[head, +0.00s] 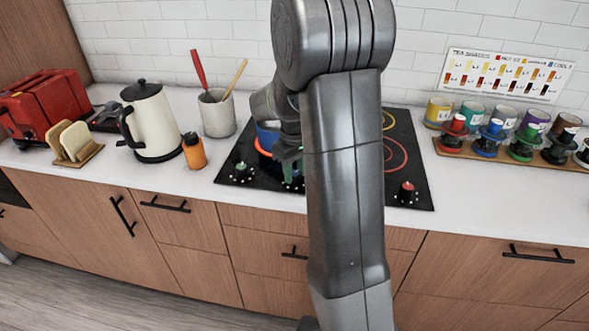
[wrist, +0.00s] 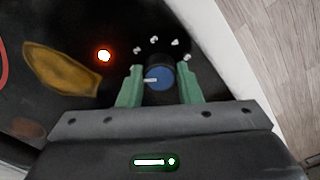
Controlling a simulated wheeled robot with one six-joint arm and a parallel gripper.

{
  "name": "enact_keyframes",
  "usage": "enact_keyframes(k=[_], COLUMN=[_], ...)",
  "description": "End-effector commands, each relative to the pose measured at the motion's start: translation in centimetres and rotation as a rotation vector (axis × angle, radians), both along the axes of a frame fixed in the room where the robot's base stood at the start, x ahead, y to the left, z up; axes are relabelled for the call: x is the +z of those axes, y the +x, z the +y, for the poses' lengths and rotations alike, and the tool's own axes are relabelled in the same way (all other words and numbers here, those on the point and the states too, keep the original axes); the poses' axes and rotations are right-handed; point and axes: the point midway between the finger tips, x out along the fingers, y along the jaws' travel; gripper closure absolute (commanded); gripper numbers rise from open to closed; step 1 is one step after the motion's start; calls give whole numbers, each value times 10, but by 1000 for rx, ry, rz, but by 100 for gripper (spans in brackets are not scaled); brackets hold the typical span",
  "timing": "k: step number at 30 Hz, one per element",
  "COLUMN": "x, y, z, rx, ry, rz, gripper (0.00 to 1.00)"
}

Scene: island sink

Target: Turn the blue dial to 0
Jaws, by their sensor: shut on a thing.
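The blue dial (wrist: 159,79) sits near the edge of the black cooktop in the wrist view. Its white pointer line points left in that picture, and several small white marks ring the far side of the dial. The green fingers of my gripper (wrist: 160,86) are on either side of the dial, shut on it. In the head view my gripper (head: 288,160) reaches down to the front of the cooktop (head: 230,172), and my arm hides much of that area.
A green dial (head: 240,170) is to the left and a red dial (head: 406,190) to the right. A red-orange light (wrist: 103,56) glows near the blue dial. A kettle (head: 155,120) and orange bottle (head: 194,152) stand left.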

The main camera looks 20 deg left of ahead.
Motion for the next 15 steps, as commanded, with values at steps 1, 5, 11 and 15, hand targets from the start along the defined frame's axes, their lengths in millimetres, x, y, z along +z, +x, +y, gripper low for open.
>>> enact_keyframes(k=[1, 5, 11, 15], x=[2, 2, 2, 2], y=[1, 1, 1, 1], z=[1, 1, 1, 1], rx=[45, 168, 344, 449], ry=[2, 2, 2, 3], rz=[-3, -3, -4, -4], gripper=[91, 91, 91, 91])
